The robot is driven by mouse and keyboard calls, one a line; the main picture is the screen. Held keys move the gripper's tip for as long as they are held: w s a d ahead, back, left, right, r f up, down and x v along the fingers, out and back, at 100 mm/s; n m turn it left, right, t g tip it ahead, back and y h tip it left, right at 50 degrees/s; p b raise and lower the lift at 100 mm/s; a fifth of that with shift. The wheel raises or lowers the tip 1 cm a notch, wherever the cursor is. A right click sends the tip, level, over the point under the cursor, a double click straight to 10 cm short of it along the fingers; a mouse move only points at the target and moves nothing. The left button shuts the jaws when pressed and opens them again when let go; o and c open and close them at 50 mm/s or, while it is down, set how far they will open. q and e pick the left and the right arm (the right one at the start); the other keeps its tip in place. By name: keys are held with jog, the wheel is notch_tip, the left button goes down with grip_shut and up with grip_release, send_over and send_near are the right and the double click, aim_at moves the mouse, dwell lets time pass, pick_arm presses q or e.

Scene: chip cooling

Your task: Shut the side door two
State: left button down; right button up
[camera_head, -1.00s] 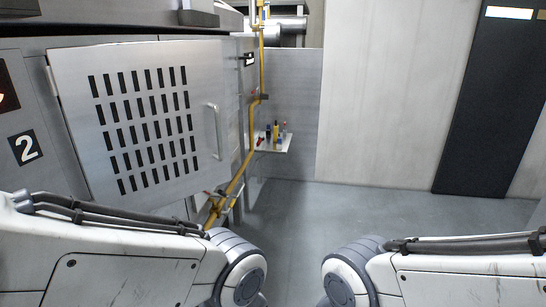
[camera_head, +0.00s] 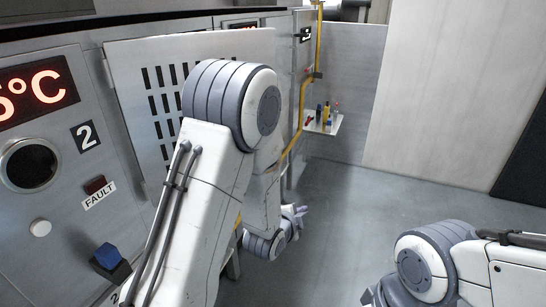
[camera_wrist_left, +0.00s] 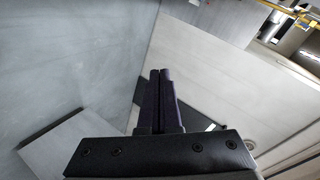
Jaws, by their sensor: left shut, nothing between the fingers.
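My left gripper (camera_head: 302,211) is low, right of the door, and partly hidden by my wrist. In the left wrist view its dark fingers (camera_wrist_left: 160,100) are together with nothing between them. My right gripper is out of view.
The cabinet carries a red temperature display (camera_head: 35,88), a round black port (camera_head: 30,163), a FAULT lamp (camera_head: 95,185) and a blue switch (camera_head: 107,256). The floor (camera_head: 345,200) is clear.

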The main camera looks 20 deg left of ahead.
pick_arm(q)
jog(key=a+r+m+t+y+p, duration=0.2)
jog(key=a+r+m+t+y, duration=0.15)
jog(key=a+t, duration=0.45)
jog(key=w+a+g+p, duration=0.1)
jog(key=w+a+p, duration=0.2)
jog(key=w, duration=0.3)
jog(key=w+a+g+p, duration=0.1)
jog(key=w+a+p, duration=0.2)
jog(key=w, duration=0.3)
jog(key=shift+w+r+h+p, duration=0.3)
jog(key=shift+w+h+p, duration=0.1)
jog(key=shift+p, duration=0.1)
jog(key=shift+n, duration=0.25)
